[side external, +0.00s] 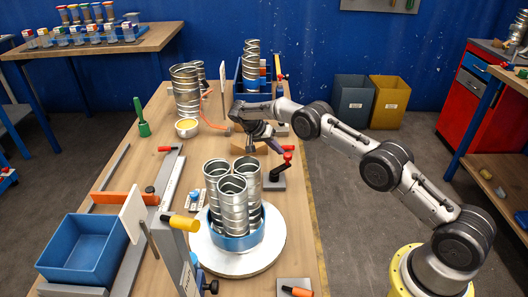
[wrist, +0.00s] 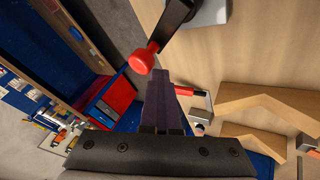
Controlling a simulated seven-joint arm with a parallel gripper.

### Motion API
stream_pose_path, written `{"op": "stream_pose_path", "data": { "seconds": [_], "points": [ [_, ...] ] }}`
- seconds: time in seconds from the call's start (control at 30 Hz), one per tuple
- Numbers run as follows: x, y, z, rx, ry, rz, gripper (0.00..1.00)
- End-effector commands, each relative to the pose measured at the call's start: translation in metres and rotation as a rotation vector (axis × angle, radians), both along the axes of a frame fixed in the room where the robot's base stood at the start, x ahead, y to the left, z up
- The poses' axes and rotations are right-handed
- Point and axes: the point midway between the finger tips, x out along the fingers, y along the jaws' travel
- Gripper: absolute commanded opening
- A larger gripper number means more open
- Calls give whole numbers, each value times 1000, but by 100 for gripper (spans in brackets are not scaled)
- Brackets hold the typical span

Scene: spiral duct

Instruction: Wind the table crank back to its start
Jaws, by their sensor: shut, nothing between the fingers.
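The table crank (side external: 279,168) is a black arm with a red knob (side external: 288,156) on a grey base plate, right of the turntable. In the wrist view the red knob (wrist: 143,58) is beside the fingertips, with the black crank arm (wrist: 178,22) running up from it. My gripper (side external: 277,149) is shut and empty, its fingers pointing down close to the knob. The wrist view shows the dark purple fingers (wrist: 164,78) together; whether they touch the knob I cannot tell. The round white turntable (side external: 208,262) carries several spiral steel ducts (side external: 233,200) in a blue ring (side external: 236,243).
A fixture with an orange handle (side external: 184,223) and an empty blue bin (side external: 82,250) are front left.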

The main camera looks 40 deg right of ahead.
Motion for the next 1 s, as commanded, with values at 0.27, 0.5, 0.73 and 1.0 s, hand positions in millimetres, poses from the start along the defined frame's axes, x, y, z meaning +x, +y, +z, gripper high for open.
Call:
{"op": "stream_pose_path", "data": {
  "seconds": [0.27, 0.5, 0.73, 1.0],
  "points": [
    [-14, -8, 0, -3, 6, -3, 0],
    [-21, -9, -1, -2, 6, -145, 0],
    [-26, -8, 0, -1, 6, -139, 0],
    [-28, -9, 0, -1, 5, -138, 0]
  ]
}}
